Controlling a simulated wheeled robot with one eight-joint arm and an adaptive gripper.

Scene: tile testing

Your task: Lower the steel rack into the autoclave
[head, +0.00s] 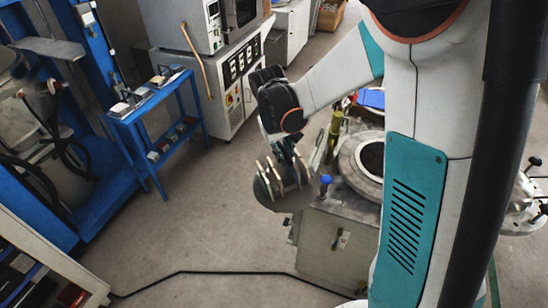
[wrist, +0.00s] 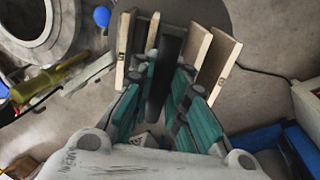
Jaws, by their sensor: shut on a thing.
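The steel rack (head: 268,193) hangs below my gripper (head: 287,152) in the head view, with several pale upright tiles on its dark round base. In the wrist view, my gripper (wrist: 163,95) is shut on the rack's dark central upright (wrist: 166,62), with tiles on both sides; part of the grey base (wrist: 212,12) shows beyond. The autoclave (head: 348,164) is a grey machine with a round, open mouth, just right of the rack in the head view. Its rim (wrist: 70,35) is at upper left in the wrist view. The rack is outside the mouth, which my arm partly hides.
A blue knob (head: 325,180) and an olive cylinder (head: 335,128) stand up beside the autoclave's mouth. A blue side table (head: 168,92) and a white cabinet (head: 235,85) are farther left and back. The floor (head: 215,215) left of the rack is clear, apart from a black cable.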

